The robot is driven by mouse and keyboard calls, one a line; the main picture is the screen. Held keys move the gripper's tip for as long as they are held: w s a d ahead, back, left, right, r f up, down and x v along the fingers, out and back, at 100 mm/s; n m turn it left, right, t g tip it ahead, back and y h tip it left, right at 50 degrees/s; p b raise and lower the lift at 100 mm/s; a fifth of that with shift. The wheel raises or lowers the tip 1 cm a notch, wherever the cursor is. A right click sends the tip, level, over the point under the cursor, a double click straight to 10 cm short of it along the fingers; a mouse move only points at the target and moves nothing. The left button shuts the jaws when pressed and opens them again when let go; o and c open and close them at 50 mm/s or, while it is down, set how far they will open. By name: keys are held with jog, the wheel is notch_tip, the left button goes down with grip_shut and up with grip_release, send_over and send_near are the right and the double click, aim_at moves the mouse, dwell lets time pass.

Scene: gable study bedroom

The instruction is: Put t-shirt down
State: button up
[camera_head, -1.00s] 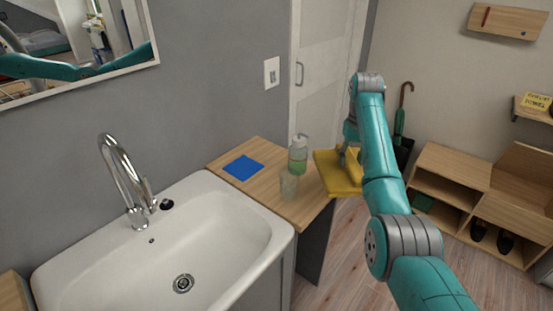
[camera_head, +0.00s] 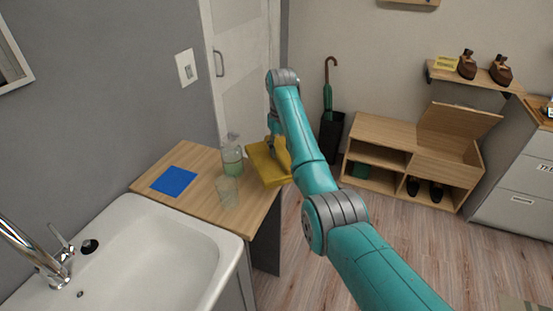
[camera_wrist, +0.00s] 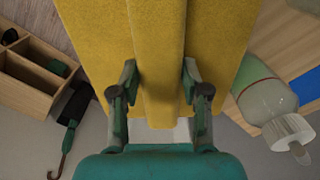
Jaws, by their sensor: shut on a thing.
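The yellow t-shirt (camera_head: 266,163) is folded and hangs from my gripper (camera_head: 274,148), by the right end of the wooden counter beside the sink. In the wrist view the yellow cloth (camera_wrist: 158,50) fills the middle, and a ridge of it is pinched between the two fingers of my gripper (camera_wrist: 160,90). In the head view my arm and the cloth overlap, so the fingertips are partly hidden. I cannot tell whether the cloth touches the counter.
The counter (camera_head: 205,200) holds a blue square (camera_head: 174,181), a soap bottle (camera_head: 232,158) and a clear glass (camera_head: 228,192). The white sink (camera_head: 150,255) is at left. A wooden shoe bench (camera_head: 385,145), an umbrella stand (camera_head: 331,135) and a drawer cabinet (camera_head: 515,180) stand at right. Floor between is open.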

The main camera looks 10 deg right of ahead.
jog(key=shift+f, duration=2.2)
jog(key=shift+f, duration=0.15)
jog(key=o, duration=1.2)
